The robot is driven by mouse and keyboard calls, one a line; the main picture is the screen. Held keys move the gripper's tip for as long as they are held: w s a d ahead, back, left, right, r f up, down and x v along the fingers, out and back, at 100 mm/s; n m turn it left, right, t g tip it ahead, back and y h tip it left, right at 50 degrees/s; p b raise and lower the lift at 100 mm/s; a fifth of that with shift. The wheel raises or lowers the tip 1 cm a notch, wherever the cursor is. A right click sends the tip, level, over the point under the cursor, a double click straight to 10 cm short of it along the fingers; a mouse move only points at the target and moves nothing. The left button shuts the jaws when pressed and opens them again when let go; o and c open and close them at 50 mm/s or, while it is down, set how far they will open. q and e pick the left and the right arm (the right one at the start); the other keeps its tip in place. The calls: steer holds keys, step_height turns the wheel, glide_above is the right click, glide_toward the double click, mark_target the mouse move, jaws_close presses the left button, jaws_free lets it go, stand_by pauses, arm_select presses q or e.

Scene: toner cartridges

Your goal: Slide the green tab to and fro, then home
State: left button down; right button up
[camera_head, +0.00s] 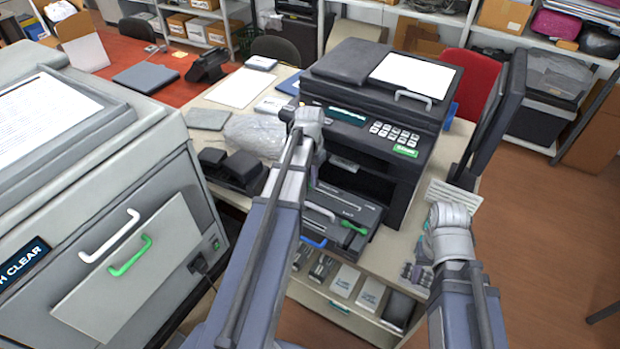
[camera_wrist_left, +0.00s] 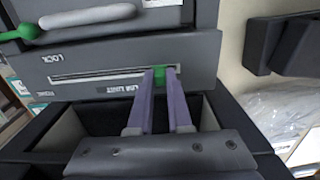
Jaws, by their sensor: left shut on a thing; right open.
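In the left wrist view, the small green tab (camera_wrist_left: 166,76) sits in a long pale slot (camera_wrist_left: 100,74) on the dark grey toner cartridge (camera_wrist_left: 200,62), near the slot's right end in that picture. My left gripper (camera_wrist_left: 161,78) is shut on the tab with its two purple fingers. In the head view the cartridge (camera_head: 345,206) sticks out at the printer front, with a green lever (camera_head: 354,228) on it. The tab is hidden there behind my left gripper (camera_head: 315,178) and arm. My right gripper (camera_head: 424,262) is open and empty, right of the cartridge.
The black printer (camera_head: 375,120) stands on the beige table (camera_head: 240,92). Below the cartridge, an open drawer (camera_head: 345,312) holds several boxes. A large grey machine (camera_head: 150,250) stands at left. Black parts (camera_head: 235,170) and a plastic bag (camera_head: 255,133) lie left of the printer.

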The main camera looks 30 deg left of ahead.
arm_select(q)
steer(key=d, duration=1.7)
steer(key=shift+s+d, duration=0.15)
steer(key=shift+s, duration=0.15)
steer(key=c, duration=0.8)
jaws_free()
steer(key=shift+d, duration=0.15)
steer(key=shift+c, duration=0.2)
step_height(320, 180, up, 8)
steer(key=p, duration=0.8)
steer(key=shift+f, duration=0.15)
